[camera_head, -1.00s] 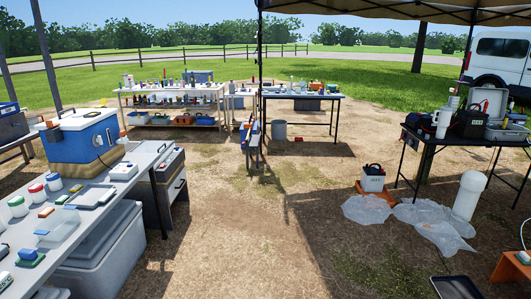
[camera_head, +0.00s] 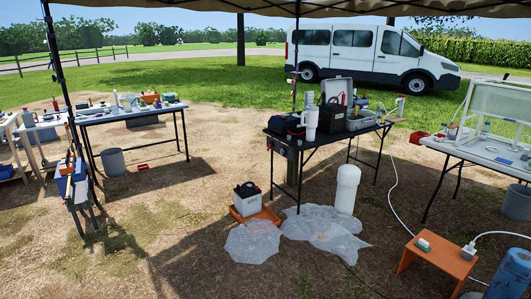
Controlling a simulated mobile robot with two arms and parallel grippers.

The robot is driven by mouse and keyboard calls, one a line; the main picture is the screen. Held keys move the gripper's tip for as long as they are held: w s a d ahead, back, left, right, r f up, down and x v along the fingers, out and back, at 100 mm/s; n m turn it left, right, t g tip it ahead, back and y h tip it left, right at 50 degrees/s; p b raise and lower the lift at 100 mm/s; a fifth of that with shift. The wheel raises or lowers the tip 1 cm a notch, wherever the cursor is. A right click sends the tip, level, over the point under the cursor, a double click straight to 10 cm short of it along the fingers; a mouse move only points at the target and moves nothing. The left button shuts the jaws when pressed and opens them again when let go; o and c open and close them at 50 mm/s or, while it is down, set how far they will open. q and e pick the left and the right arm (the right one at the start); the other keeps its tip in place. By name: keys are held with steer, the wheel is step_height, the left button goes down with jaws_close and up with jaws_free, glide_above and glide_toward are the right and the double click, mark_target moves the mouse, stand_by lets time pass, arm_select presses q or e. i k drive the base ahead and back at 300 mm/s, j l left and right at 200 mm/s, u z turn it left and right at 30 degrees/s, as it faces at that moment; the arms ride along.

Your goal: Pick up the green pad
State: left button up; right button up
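I cannot make out a green pad for certain in the head view. A small whitish item with a hint of green (camera_head: 423,243) lies on the orange stool at the lower right, too small to identify. Neither of my grippers is in view.
A dark table (camera_head: 318,143) with cases and a white jug stands in the middle. In front are clear plastic sheets (camera_head: 325,228), a white cylinder (camera_head: 346,190) and a battery-like box (camera_head: 247,198). The orange stool (camera_head: 438,262) and a cable lie right. Bare ground is open at left front.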

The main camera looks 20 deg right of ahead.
mark_target(424, 244)
steer(key=i+l+z, duration=0.2)
steer(key=z, duration=0.25)
steer(key=i+z, duration=0.4)
steer(key=i+j+z, duration=0.1)
steer(key=i+z, duration=0.35)
steer(key=i+j+z, duration=0.15)
steer(key=i+z, duration=0.25)
steer(key=i+l+z, duration=0.2)
steer(key=i, duration=0.6)
